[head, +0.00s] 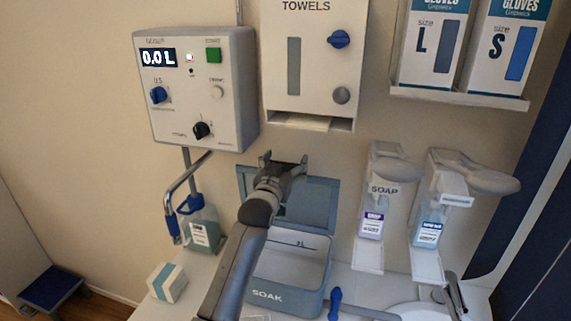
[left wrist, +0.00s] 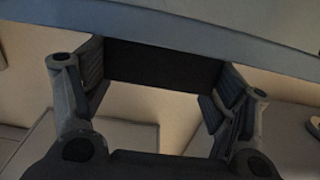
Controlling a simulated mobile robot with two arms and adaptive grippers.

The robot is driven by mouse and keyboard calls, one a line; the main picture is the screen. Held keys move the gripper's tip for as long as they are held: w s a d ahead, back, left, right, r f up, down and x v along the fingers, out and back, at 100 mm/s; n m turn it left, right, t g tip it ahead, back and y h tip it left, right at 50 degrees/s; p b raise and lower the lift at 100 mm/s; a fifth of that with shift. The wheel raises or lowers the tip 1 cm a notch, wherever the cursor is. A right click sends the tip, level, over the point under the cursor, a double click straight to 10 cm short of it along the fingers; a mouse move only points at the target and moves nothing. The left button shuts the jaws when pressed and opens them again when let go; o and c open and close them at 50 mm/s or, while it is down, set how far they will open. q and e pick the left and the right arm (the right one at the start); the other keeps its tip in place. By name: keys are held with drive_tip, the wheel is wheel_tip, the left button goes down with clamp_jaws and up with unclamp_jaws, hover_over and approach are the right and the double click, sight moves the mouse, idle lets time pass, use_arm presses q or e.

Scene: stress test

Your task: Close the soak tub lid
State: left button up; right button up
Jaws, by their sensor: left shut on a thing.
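The blue-grey soak tub (head: 285,299), marked SOAK, sits on the counter in the head view. Its lid (head: 320,208) stands raised at the back, leaving the tub open. My left gripper (head: 284,163) is at the lid's upper edge, and my arm covers the tub's left part. In the left wrist view, the lid (left wrist: 190,20) crosses the top. There the left fingers (left wrist: 155,90) are spread either side of a dark block (left wrist: 165,62) under the lid, which looks like its grip. My right gripper is not in view.
A soap dispenser (head: 388,180) and a second dispenser (head: 432,235) stand right of the tub. A control box (head: 185,95) and towel dispenser (head: 315,65) hang above. A bottle (head: 203,232) and small box (head: 167,283) are left. A blue-handled brush (head: 335,303) lies beside the tub.

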use_arm(q)
drive_tip(key=shift+f, duration=0.1)
drive_tip(key=shift+c, duration=0.7)
drive_tip(key=shift+s+f+b, duration=0.2)
drive_tip(key=shift+s+b, duration=0.2)
drive_tip(key=shift+b, duration=0.05)
drive_tip(key=s+a+f+t+b, duration=0.1)
drive_tip(key=s+f+t+b, duration=0.2)
drive_tip(key=s+b, duration=0.3)
drive_tip(key=s+a+f+t+h+b, duration=0.1)
drive_tip(key=s+f+t+b, duration=0.2)
drive_tip(key=s+b, duration=0.3)
drive_tip(key=shift+s+a+t+b, duration=0.3)
drive_tip(key=shift+t+b, duration=0.2)
drive_tip(key=shift+b, duration=1.55)
